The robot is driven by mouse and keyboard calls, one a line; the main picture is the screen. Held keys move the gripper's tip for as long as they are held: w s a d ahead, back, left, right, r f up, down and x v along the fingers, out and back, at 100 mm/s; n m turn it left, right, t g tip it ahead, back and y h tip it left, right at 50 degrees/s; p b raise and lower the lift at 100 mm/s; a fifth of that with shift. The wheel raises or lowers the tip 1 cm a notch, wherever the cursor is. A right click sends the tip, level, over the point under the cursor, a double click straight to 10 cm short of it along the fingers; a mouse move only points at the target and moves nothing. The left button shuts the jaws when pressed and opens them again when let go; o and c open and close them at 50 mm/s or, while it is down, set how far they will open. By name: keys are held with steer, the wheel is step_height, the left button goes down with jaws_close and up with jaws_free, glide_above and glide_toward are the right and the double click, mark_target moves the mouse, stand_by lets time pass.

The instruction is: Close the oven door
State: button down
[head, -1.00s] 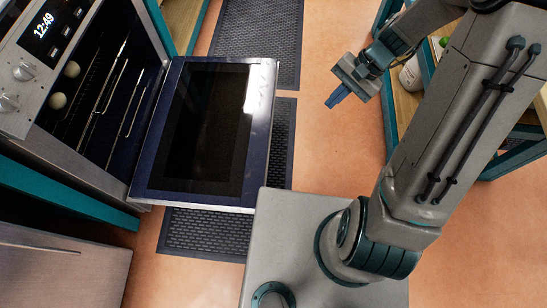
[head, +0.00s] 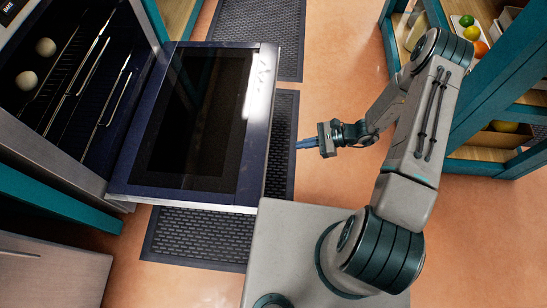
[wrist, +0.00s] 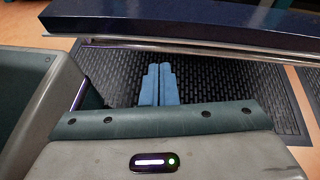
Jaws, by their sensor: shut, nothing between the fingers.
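The oven door (head: 190,125) hangs open, folded down flat in front of the oven (head: 70,75) at the left of the head view. Its inner side with a dark glass pane faces up. In the wrist view the door's edge (wrist: 190,25) spans the top, with a metal bar (wrist: 200,47) along it. My gripper (head: 305,144) is to the right of the door's outer edge, apart from it, fingers pointing at it. The blue fingers, also in the wrist view (wrist: 159,85), are shut together and empty.
Inside the oven are wire racks (head: 85,80) and two pale round objects (head: 36,62). Black floor mats (head: 200,235) lie under and beside the door. A shelf with fruit (head: 480,48) stands at the right. Orange floor between is free.

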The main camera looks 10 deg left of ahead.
step_height(320, 180, down, 7)
steer(key=m+b, duration=0.2)
steer(key=s+a+f+y+b, duration=0.15)
steer(key=a+f+b, duration=0.25)
steer(key=a, duration=0.7)
steer(key=shift+t+h, duration=0.25)
steer(key=shift+t, duration=0.25)
steer(key=shift+d+r, duration=0.15)
steer(key=shift+r, duration=0.95)
steer(key=shift+d+r, duration=0.15)
steer(key=shift+r, duration=0.95)
steer(key=shift+r, duration=0.1)
